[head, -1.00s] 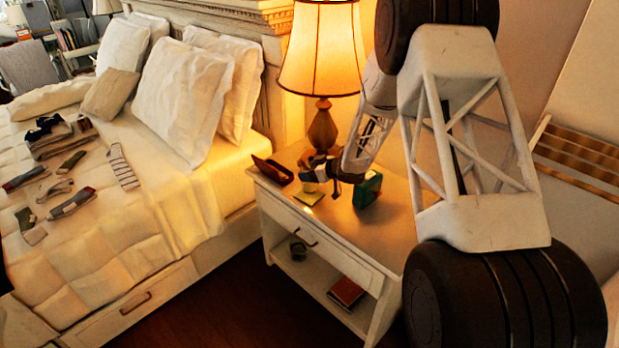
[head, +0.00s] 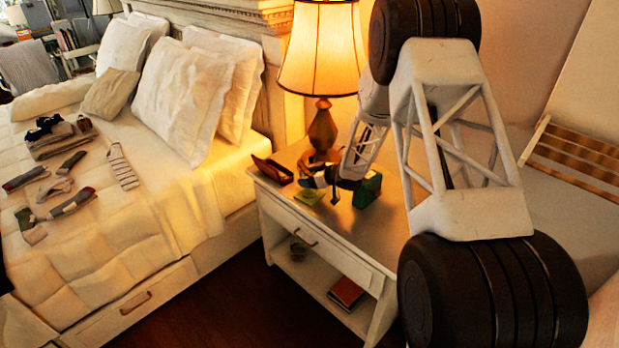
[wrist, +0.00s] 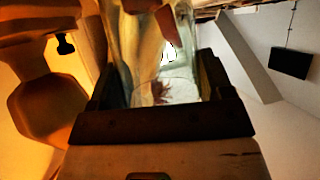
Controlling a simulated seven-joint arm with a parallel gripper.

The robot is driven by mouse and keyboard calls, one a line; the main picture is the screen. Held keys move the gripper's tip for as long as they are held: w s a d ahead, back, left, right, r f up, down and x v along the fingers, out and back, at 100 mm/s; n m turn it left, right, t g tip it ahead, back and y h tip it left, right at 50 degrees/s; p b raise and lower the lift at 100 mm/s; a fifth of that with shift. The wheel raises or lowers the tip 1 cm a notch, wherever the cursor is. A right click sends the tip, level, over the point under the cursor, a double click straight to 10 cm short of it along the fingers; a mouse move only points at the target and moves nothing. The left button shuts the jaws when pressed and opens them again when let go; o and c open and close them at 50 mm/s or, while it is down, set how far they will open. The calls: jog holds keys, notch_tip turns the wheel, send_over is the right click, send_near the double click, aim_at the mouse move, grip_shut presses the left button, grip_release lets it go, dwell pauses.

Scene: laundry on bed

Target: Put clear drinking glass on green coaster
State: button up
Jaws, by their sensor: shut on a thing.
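The clear drinking glass (wrist: 150,60) is between the fingers of my gripper (wrist: 160,85) in the wrist view, and the gripper is shut on it. In the head view my gripper (head: 328,178) is over the nightstand, close to the lamp base, and the glass there is too small and dark to make out well. The green coaster (head: 309,197) lies flat on the nightstand top, just below and slightly left of my gripper. I cannot tell the exact gap between glass and coaster.
The nightstand (head: 375,238) also bears a lamp (head: 322,130), a dark brown open case (head: 272,172) at left and a green box (head: 367,190) close to the right of my gripper. A bed (head: 120,235) with socks stands at left. A book (head: 346,292) lies on the lower shelf.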

jog(key=shift+f, duration=0.1)
jog(key=o, duration=1)
jog(key=shift+o, duration=0.2)
jog(key=v, duration=1.2)
jog(key=shift+r, duration=0.25)
